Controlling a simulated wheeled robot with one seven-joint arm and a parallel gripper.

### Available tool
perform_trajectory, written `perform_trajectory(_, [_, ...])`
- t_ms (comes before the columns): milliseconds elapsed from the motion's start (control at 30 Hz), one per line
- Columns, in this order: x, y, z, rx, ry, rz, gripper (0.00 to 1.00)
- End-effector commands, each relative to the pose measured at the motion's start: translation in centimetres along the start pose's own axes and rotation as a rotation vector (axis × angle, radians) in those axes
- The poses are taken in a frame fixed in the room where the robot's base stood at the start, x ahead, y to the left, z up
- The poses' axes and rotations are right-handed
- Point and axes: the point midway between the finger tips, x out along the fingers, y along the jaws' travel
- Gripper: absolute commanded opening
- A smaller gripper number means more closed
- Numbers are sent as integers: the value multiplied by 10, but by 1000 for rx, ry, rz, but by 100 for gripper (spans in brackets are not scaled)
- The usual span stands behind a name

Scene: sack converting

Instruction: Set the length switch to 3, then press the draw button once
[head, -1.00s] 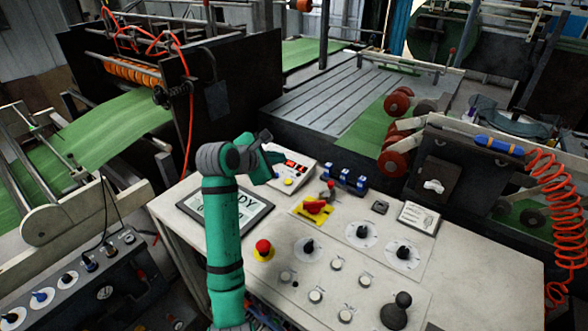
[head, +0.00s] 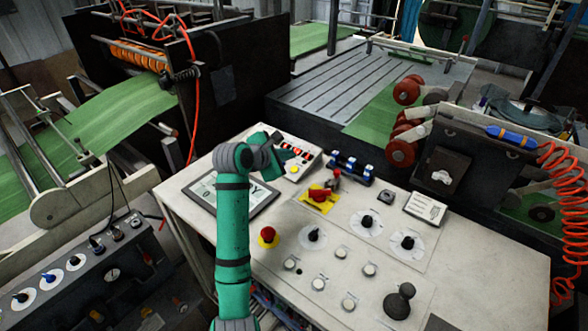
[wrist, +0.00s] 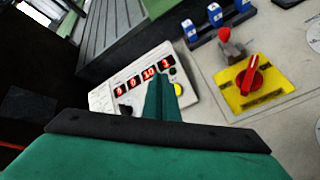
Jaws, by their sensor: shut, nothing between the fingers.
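My gripper (head: 284,152) is shut and empty, at the left side of a small white box with red digits (head: 304,154). In the wrist view the closed fingers (wrist: 163,92) cover part of this box. A dark knob (wrist: 126,111) shows left of the fingers and a yellow button (wrist: 179,88) right of them. Three black rotary switches on pale dials stand on the console: one left (head: 314,235), one middle (head: 368,220), one right (head: 408,243). Several pale round buttons (head: 341,252) sit in front. Labels are too small to tell which is the length switch or draw button.
A red rotary handle on a yellow plate (head: 318,196), a red-tipped lever, blue-topped switches (head: 350,170), a red stop button (head: 268,236) and a black joystick (head: 400,303) rise from the console (head: 470,280). A tilted screen (head: 262,200) lies behind my arm.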

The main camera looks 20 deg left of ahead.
Motion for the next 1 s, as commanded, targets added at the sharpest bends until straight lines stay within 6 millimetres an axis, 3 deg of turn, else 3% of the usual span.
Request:
perform_trajectory(333, [23,-17,-16,-2,-1,-1,0])
perform_trajectory(1000, [26,-19,-19,0,-1,0,0])
